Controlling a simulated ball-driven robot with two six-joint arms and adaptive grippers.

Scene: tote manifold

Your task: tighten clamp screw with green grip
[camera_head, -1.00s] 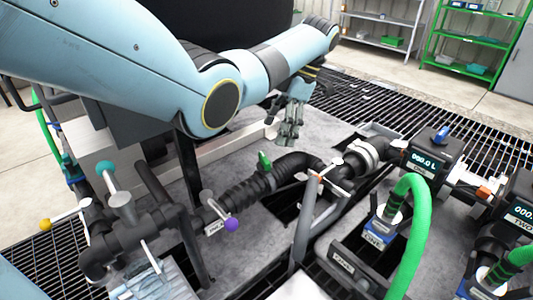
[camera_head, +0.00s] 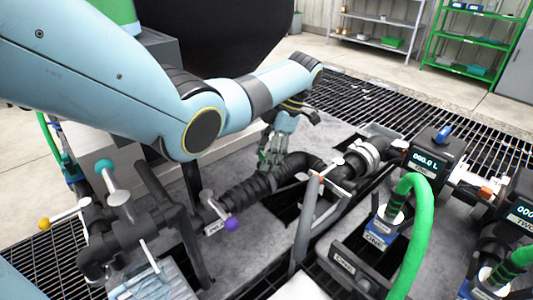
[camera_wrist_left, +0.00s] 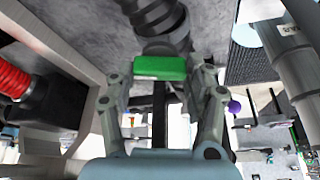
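The clamp screw's green grip (camera_wrist_left: 160,68) shows in the left wrist view as a small green bar in front of the black ribbed hose (camera_wrist_left: 158,20). My left gripper (camera_wrist_left: 160,74) has its fingers spread, one on each side of the green bar. I cannot tell whether either finger touches it. In the head view, my left gripper (camera_head: 272,158) points down over the black hose (camera_head: 247,191) and hides the green grip. My right gripper is not in view.
A lever with a purple knob (camera_head: 232,224) stands left of the gripper. A white-handled valve (camera_head: 322,178) is close on its right. Green hose (camera_head: 418,230) and black meters (camera_head: 433,156) are farther right. Grated floor (camera_head: 370,105) lies behind.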

